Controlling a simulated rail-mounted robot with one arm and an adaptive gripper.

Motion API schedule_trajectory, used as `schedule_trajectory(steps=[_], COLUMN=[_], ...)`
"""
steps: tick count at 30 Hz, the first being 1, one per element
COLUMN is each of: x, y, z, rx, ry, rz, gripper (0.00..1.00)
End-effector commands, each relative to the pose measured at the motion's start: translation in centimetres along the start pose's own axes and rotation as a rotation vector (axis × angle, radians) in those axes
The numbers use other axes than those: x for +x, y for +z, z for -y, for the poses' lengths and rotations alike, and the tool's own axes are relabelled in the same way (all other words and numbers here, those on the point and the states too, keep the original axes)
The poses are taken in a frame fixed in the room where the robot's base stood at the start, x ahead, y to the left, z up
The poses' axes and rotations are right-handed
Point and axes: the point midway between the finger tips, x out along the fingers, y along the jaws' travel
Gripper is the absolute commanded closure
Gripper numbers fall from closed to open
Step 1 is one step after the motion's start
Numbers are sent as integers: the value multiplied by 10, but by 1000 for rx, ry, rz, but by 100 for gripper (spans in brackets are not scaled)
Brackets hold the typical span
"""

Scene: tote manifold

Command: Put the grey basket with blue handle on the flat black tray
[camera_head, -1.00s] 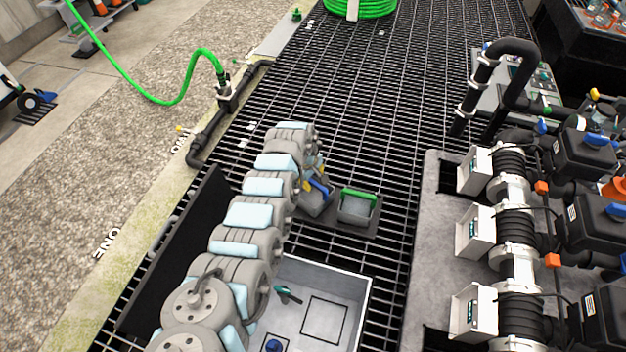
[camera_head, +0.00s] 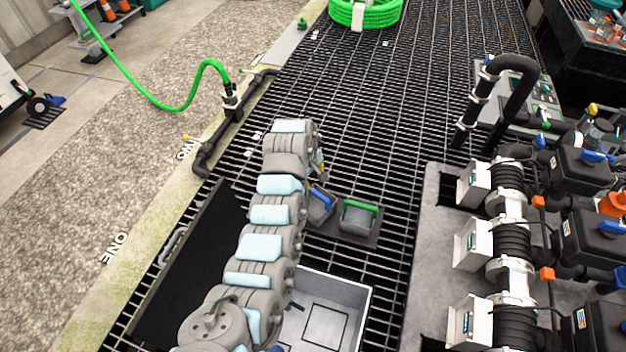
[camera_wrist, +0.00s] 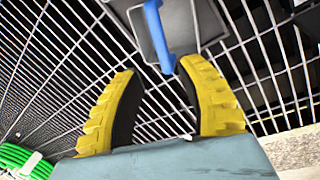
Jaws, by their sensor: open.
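The grey basket with blue handle (camera_head: 319,207) sits at the left end of the flat black tray (camera_head: 368,240), beside a grey basket with a green handle (camera_head: 358,217). It looks turned relative to that basket; its base is partly hidden, so full contact with the tray cannot be told. In the wrist view the blue handle (camera_wrist: 157,32) lies just beyond my fingertips, with the grey basket body (camera_wrist: 190,18) behind it. My gripper (camera_wrist: 158,72) is open and empty, its yellow fingers apart. In the head view my arm mostly hides it.
A light grey tote (camera_head: 345,290) stands on the grating in front of the tray. A black panel (camera_head: 190,265) lies left of my arm. The manifold with black hoses (camera_head: 508,225) stands at right. The grating behind the tray is clear up to a coiled green hose (camera_head: 365,14).

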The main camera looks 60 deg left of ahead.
Motion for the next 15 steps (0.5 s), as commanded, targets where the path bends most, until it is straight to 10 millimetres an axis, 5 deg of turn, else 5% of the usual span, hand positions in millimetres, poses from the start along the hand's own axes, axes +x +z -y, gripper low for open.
schedule_trajectory(steps=[15], x=[-10], y=[1], z=[-1], rx=[4], ry=[3], rz=[0], gripper=[62])
